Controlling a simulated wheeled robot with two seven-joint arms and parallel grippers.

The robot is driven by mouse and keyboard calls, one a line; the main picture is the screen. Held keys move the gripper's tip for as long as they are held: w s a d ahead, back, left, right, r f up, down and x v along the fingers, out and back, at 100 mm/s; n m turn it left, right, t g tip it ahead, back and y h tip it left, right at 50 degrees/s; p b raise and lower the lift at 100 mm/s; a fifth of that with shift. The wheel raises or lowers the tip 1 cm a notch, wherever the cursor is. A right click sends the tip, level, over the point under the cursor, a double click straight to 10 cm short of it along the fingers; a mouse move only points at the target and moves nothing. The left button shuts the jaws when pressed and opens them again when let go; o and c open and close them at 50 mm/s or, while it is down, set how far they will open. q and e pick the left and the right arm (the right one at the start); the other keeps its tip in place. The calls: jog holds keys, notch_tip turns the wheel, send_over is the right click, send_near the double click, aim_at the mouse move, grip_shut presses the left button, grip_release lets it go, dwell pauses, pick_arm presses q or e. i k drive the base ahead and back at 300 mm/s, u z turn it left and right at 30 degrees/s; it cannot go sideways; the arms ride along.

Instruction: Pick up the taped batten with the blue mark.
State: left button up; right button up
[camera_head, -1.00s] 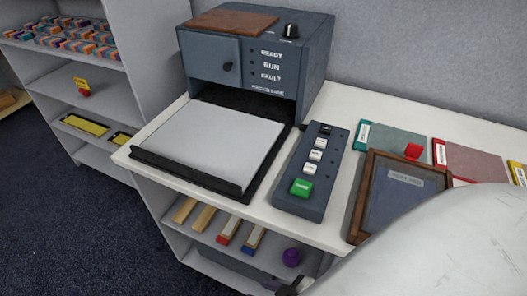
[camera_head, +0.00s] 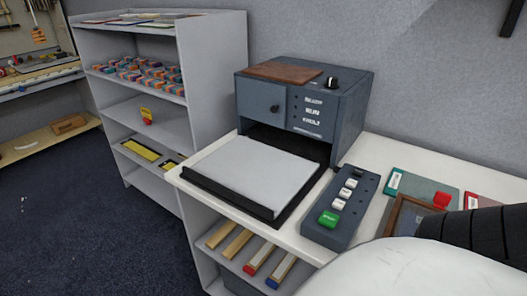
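Several pale wooden battens lie side by side on the shelf under the white counter. The batten with the blue end (camera_head: 284,268) is the rightmost one in view, with its blue mark at the near end. Beside it on the left lies a batten with a red end (camera_head: 261,259). Two plain battens (camera_head: 236,245) lie further left. I cannot make out tape on the blue-marked batten at this size. Neither gripper shows. A white and black part of my own body covers the lower right.
A grey machine (camera_head: 305,105) with a flat tray (camera_head: 245,172) stands on the counter (camera_head: 400,160). A control box (camera_head: 342,208) with a green button stands to its right. A grey shelf unit (camera_head: 220,80) stands at the left. Dark carpet (camera_head: 85,220) is clear at lower left.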

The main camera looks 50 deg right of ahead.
aim_at(278, 276)
jog(key=u, duration=0.05)
jog(key=i, duration=2.8)
jog(key=z, duration=3.5)
